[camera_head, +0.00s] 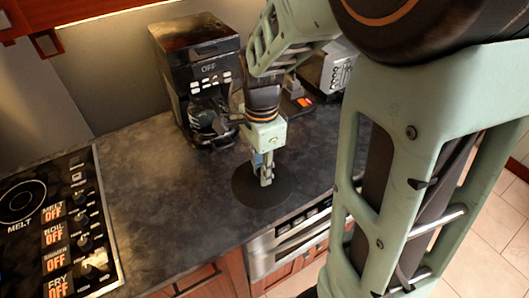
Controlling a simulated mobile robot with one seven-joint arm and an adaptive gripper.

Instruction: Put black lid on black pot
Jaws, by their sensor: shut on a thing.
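The black lid (248,192) is a flat, dark round disc over the counter, near its front edge in the middle of the view. My gripper (266,178) points down at the middle of the lid and is shut on it. The fingertips cover the point of the grip, so the lid's handle is hidden. I cannot tell whether the lid touches the counter or hangs just above it. I cannot make out the black pot in this view.
A black coffee maker (195,55) with a glass jug stands behind the lid, by the wall. A toaster (338,70) is at the back right, partly behind my arm. A cooktop (55,215) is at the left. The dark counter (165,205) between cooktop and lid is clear.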

